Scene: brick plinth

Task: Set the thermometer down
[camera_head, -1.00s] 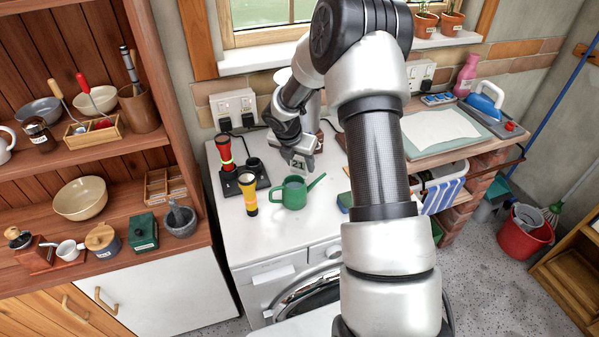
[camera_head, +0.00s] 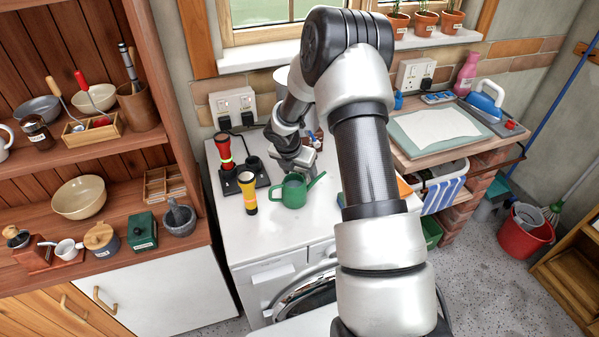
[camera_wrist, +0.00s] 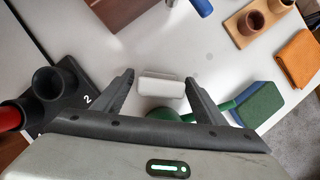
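The thermometer (camera_wrist: 161,87) is a small pale block between my fingertips in the wrist view. In the head view my gripper (camera_head: 303,163) is low over the white worktop (camera_head: 270,232), just behind the green watering can (camera_head: 293,192). The thermometer's number face does not show now. Whether its underside touches the worktop cannot be told. My gripper also shows in the wrist view (camera_wrist: 160,82).
A black torch stand (camera_head: 262,178) with a red torch (camera_head: 225,152) is to the left, near a yellow torch (camera_head: 248,196). In the wrist view, a green-blue sponge (camera_wrist: 260,104), an orange cloth (camera_wrist: 299,58) and a wooden cup stand (camera_wrist: 243,30) are right. Bare worktop lies between.

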